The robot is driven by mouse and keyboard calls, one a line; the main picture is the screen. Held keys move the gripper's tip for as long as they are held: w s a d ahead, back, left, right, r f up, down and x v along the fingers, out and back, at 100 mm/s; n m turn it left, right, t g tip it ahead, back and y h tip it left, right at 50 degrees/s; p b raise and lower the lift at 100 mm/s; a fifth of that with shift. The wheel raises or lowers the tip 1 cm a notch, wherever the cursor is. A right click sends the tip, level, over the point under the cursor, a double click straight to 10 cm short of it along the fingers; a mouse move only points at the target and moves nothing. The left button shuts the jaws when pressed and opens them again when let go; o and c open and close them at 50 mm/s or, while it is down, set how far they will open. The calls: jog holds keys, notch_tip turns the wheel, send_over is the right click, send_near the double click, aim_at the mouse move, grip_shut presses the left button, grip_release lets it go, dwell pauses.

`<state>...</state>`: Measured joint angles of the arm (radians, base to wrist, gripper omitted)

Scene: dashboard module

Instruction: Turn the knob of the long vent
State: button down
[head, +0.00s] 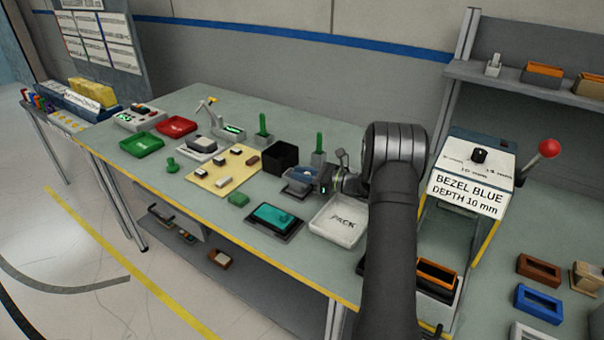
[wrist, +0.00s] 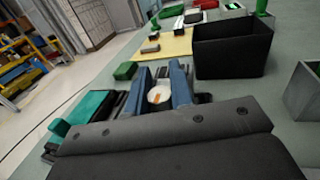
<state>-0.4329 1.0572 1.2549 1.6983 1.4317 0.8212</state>
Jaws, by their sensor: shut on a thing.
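My gripper (head: 325,187) is at the vent's right end in the head view, low over the table. It is shut on the knob, though the exact contact of the fingertips is hard to make out. My arm hides part of the table behind it.
A black open bin (head: 281,157) stands behind the vent, and the PACK tray (head: 338,221) lies close in front of my gripper. A dark device with a teal screen (head: 276,218) lies nearby. Green posts (head: 319,143) stand behind.

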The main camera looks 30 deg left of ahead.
jog(key=shift+s+n+g, duration=0.1)
jog(key=shift+n+g, duration=0.4)
jog(key=shift+g, duration=0.2)
jog(key=c, duration=1.3)
grip_release()
jog(key=shift+o, duration=0.2)
jog(key=v, duration=0.7)
jog(key=shift+d+r, duration=0.1)
jog(key=shift+d, duration=0.15)
jog(key=shift+a, duration=0.1)
